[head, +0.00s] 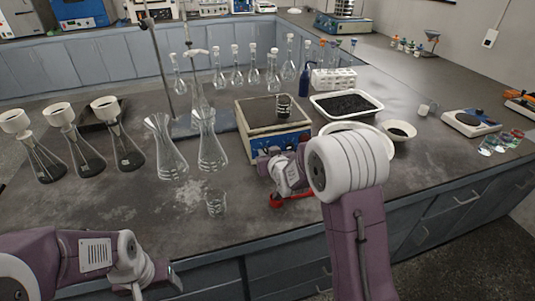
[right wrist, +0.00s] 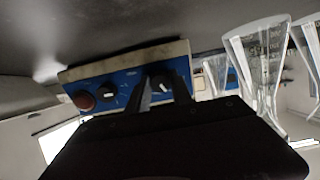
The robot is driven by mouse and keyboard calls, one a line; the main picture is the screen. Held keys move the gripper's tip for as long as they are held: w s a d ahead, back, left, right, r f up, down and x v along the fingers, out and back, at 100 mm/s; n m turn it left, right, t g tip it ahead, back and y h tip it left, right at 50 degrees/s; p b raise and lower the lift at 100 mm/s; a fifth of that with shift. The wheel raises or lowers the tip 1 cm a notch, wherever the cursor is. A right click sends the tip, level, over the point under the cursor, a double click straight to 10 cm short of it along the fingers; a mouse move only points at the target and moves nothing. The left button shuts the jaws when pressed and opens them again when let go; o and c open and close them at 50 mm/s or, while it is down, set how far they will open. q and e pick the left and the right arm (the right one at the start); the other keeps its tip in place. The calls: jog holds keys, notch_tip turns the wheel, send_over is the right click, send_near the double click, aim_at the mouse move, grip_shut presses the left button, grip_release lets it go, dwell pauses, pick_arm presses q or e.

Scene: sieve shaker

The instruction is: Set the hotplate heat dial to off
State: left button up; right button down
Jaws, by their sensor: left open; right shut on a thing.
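The hotplate (head: 262,143) stands mid-counter, a light box with a blue front panel and a dark top. A small dark-filled beaker (head: 284,106) stands on its top. In the right wrist view the blue panel (right wrist: 122,88) carries a red round knob (right wrist: 84,101), a black dial (right wrist: 108,93) and another black dial (right wrist: 161,84) with a white mark. My right gripper (right wrist: 166,82) is shut on that marked dial; the labels are too small to read. In the head view my right arm hides part of the panel. My left gripper (head: 172,279) is open and empty at the front edge, away from the hotplate.
Flasks with liquid and white tops (head: 70,146) stand at left, clear flasks (head: 211,150) left of the hotplate. A small beaker (head: 216,204) is near the front. A black-filled tray (head: 375,112) and a bowl (head: 410,140) stand right. A red object (head: 276,201) lies below my right gripper.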

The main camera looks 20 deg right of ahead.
jog(key=shift+n, duration=0.3)
jog(key=n+b, duration=0.1)
jog(key=n, duration=0.2)
jog(key=shift+f+n, duration=0.1)
jog(key=shift+n, duration=0.2)
jog(key=n+b, duration=0.1)
jog(key=n, duration=0.4)
jog(key=shift+d, duration=0.1)
jog(key=shift+n, duration=0.5)
jog(key=c, duration=1.1)
grip_release()
jog(key=v, duration=0.9)
jog(key=shift+s+p, duration=0.1)
jog(key=shift+p, duration=0.2)
